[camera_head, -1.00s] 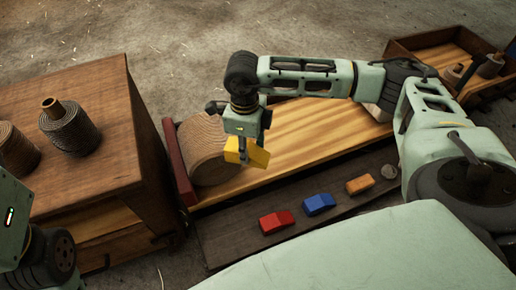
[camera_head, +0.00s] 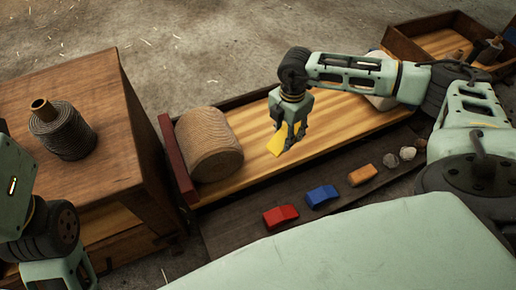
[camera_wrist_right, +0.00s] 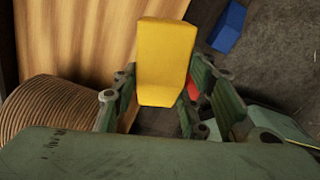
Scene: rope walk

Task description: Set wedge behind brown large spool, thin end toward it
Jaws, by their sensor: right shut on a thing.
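The brown large spool (camera_head: 209,146) lies on its side at the left end of the pale wooden board, close to the red end piece. Its wound side also shows at the left of the right wrist view (camera_wrist_right: 48,108). My right gripper (camera_head: 289,138) is shut on the yellow wedge (camera_head: 276,146), to the right of the spool and apart from it. In the right wrist view the wedge (camera_wrist_right: 164,55) sits between the fingers. I cannot tell which end is thin or its height above the board. Only my left arm shows at the lower left, not its gripper.
Red (camera_head: 281,216), blue (camera_head: 321,196) and orange (camera_head: 362,175) blocks lie on the dark front strip. A wooden cabinet (camera_head: 110,125) with a dark spool (camera_head: 62,132) stands left.

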